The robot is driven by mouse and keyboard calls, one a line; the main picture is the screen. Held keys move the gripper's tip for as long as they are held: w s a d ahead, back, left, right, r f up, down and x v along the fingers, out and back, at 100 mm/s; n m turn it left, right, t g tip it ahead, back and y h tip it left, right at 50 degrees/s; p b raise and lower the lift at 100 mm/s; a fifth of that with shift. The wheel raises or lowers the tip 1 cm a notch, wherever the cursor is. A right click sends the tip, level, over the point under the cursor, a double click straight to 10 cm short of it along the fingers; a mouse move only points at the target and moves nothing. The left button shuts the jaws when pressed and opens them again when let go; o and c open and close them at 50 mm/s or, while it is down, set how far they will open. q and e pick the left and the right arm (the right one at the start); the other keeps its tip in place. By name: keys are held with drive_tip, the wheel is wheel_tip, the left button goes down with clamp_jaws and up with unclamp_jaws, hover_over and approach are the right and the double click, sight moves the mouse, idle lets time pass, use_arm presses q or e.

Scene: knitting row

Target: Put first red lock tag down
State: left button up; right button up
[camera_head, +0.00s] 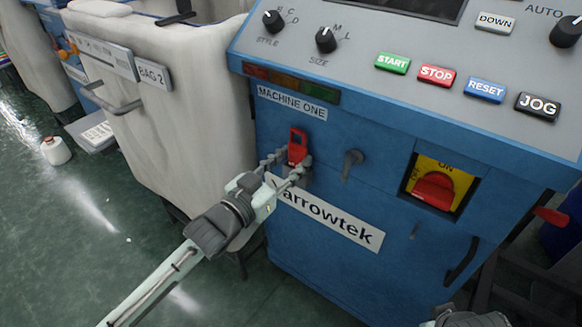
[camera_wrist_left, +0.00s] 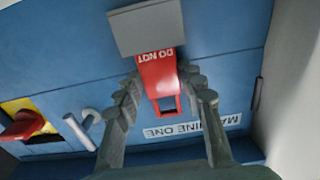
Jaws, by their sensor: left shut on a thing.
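The red lock tag (camera_head: 297,147) is in front of the blue front of machine one, just below the MACHINE ONE label. My left gripper (camera_head: 286,163) is shut on it, with a finger on each side. In the left wrist view the tag (camera_wrist_left: 158,72) shows "DO NOT" upside down and a square opening at its lower end. A grey plate (camera_wrist_left: 147,28) adjoins the tag's upper end there; I cannot tell whether they touch.
A grey hook-like handle (camera_head: 351,163) sticks out right of the tag. Farther right is a red rotary switch (camera_head: 434,190) on yellow. The control panel (camera_head: 340,65) slopes above. A pale fabric bin (camera_head: 170,110) marked BAG 2 stands close on the left.

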use_arm(q)
drive_tip(key=shift+f, duration=0.9)
drive_tip(key=o, duration=1.1)
use_arm(e)
drive_tip(key=shift+s+r, duration=0.2)
drive_tip(key=shift+r, duration=0.4)
use_arm(q)
drive_tip(key=v, duration=1.2)
use_arm(e)
drive_tip(key=shift+w+f, duration=0.2)
drive_tip(key=shift+f, duration=0.15)
